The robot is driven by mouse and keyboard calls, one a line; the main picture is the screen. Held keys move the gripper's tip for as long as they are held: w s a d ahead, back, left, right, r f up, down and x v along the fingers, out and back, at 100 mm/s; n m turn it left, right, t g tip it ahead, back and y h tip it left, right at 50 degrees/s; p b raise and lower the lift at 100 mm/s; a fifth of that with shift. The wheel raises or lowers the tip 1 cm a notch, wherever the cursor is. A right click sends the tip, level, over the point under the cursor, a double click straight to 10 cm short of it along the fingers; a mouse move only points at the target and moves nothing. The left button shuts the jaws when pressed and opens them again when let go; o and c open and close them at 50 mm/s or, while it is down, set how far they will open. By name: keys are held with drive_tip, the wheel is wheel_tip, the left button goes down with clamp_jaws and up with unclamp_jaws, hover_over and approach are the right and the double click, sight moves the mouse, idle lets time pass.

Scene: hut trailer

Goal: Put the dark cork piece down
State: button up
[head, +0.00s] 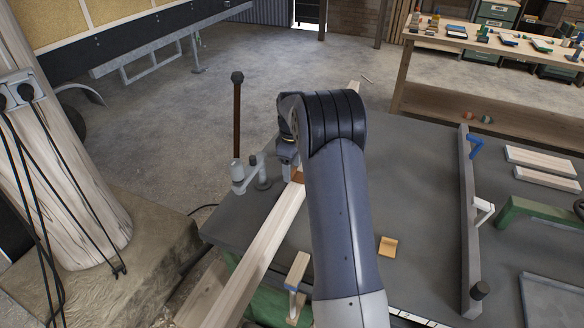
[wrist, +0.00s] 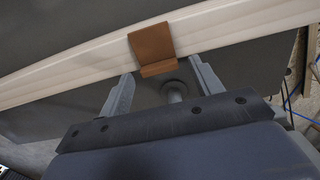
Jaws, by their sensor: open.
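The dark cork piece (wrist: 152,46) is a brown, angled piece. In the wrist view it sits on the pale wooden beam (wrist: 65,80), with a lip along the edge nearer my gripper. In the head view only a small brown part (head: 298,177) shows below my gripper, and my arm hides the rest. My gripper (wrist: 161,68) is open, its two fingers spread on either side of the cork piece's lip and apart from it. Nothing is between the fingers.
A grey clamp with a brown upright handle (head: 237,120) stands left of my gripper. A lighter tan piece (head: 389,246) lies on the grey bench (head: 420,190) right of my arm. A long grey rail (head: 467,220), wooden blocks (head: 541,162) and a green bracket (head: 540,212) are further right.

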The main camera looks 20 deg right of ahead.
wheel_tip(320, 180, up, 12)
drive_tip(key=shift+f, duration=0.2)
drive_tip(key=shift+c, duration=0.2)
idle(1.1)
